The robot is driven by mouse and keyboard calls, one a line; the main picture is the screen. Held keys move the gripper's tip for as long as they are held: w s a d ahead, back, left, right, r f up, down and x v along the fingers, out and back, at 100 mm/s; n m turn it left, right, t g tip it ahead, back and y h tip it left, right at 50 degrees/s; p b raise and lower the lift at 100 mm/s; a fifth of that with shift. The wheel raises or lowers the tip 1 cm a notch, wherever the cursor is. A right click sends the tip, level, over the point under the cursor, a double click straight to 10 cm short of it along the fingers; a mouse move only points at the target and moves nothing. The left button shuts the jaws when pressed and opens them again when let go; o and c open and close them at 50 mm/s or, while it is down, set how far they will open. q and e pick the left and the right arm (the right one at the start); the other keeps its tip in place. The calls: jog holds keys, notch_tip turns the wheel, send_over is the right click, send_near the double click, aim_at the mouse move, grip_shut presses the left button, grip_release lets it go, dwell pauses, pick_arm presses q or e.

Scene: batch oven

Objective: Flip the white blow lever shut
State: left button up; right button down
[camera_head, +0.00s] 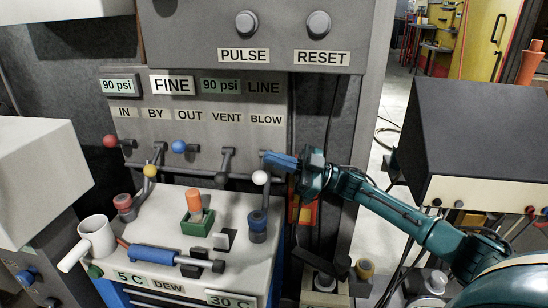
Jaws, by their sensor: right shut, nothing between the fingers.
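The white lever's ball knob (260,177) is below the BLOW label (266,119), at the right end of the lever row on the grey panel. A dark stem shows close to the knob; its exact angle is hard to tell. My right gripper (270,158) comes in from the right, its blue fingers shut and empty. Its fingertips are just above and slightly right of the white knob in the picture; I cannot tell whether they touch it. The fingers hide part of the pipe and valve behind. My left gripper is not in view.
Levers with red (110,141), yellow (150,170), blue (179,146) and dark (221,178) knobs stand to the left. Below, the bench top (160,215) holds a white mug (97,236) and a green holder (197,226). A dark box (480,130) stands at right.

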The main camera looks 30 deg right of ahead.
jog(key=v, duration=0.9)
jog(key=shift+a+f, duration=0.15)
jog(key=shift+f, duration=0.2)
jog(key=shift+s, duration=0.1)
